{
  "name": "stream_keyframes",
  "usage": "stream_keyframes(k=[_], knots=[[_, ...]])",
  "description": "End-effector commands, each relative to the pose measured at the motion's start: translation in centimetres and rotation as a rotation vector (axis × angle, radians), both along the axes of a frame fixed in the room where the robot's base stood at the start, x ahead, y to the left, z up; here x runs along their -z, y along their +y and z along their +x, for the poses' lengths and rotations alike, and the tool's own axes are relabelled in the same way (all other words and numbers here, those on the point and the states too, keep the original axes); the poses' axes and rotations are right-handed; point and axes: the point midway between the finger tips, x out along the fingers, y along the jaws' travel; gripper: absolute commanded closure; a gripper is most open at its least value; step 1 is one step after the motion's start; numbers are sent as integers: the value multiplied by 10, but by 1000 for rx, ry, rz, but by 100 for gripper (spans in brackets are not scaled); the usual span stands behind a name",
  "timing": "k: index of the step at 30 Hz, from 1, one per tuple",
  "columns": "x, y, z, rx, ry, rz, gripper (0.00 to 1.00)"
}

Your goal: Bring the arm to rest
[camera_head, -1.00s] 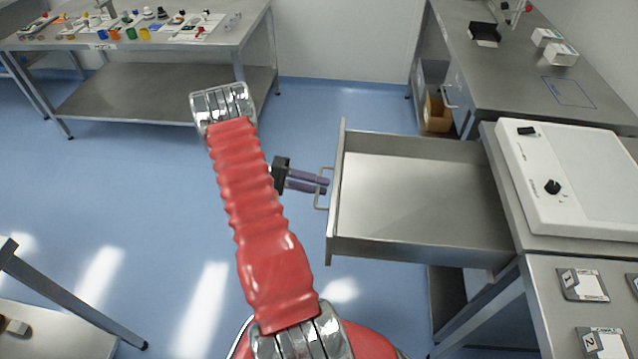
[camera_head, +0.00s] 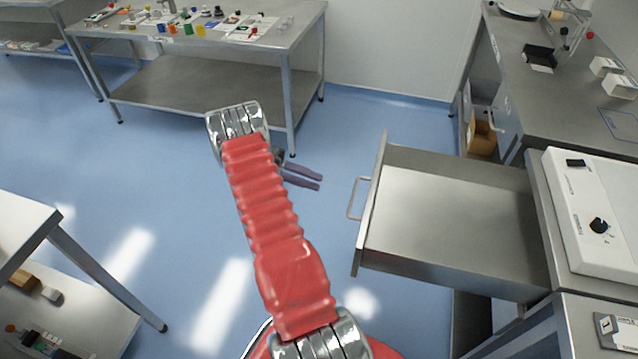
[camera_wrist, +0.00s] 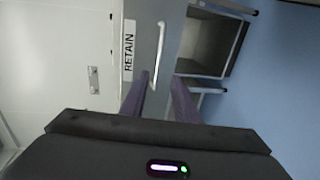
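My arm (camera_head: 268,205), red and ribbed with metal joints, reaches forward over the blue floor in the head view. My gripper (camera_head: 320,180), with two purple fingers, is left of the drawer handle (camera_head: 356,198) and apart from it. In the wrist view, the fingers of my gripper (camera_wrist: 160,76) have a gap between them and hold nothing. A pale bar handle (camera_wrist: 159,55) on a grey front marked RETAIN shows past their tips. The grey drawer (camera_head: 450,265) is pulled out, and no object shows inside it.
A white device (camera_head: 590,200) stands on the bench right of the drawer. A steel table (camera_head: 190,90) with small coloured jars is at the back left. A table leg (camera_head: 105,275) stands at the lower left. Blue floor lies clear left of my arm.

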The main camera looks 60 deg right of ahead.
Motion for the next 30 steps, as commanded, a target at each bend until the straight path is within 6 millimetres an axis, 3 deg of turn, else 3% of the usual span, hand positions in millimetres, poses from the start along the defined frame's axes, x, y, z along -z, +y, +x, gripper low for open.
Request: stream_keyframes(k=[23, 30], knots=[[1, 0, 1, -8, 3, 27, 72], [28, 5, 1, -51, -45, 200, 72]])
